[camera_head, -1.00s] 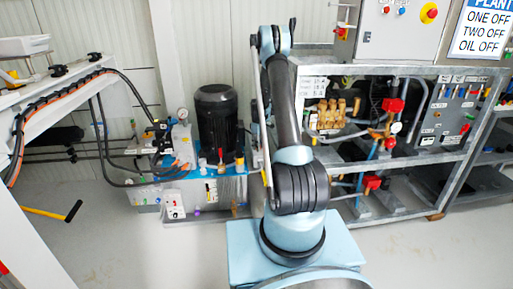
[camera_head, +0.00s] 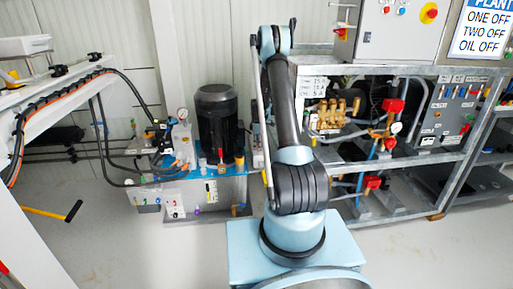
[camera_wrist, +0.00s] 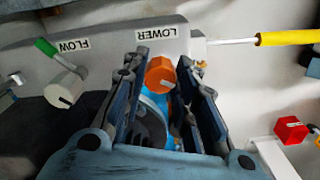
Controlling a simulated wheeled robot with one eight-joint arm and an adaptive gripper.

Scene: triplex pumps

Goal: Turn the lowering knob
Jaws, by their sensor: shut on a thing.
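The lowering knob (camera_wrist: 160,74) is orange with a pale mark on its face. It sits under the upside-down LOWER label (camera_wrist: 157,33) in the wrist view. My gripper (camera_wrist: 158,68) has its two dark fingers on either side of the knob and is shut on it. The near side of the knob meets a blue part between the fingers. The knob cannot be made out in the head view, where my arm stands in front of the area.
A white FLOW knob (camera_wrist: 64,90) with a green-tipped lever (camera_wrist: 47,48) lies left of my gripper. A yellow-handled rod (camera_wrist: 285,38) and a red knob (camera_wrist: 290,130) are on the right. A black motor (camera_head: 217,120) stands behind my arm.

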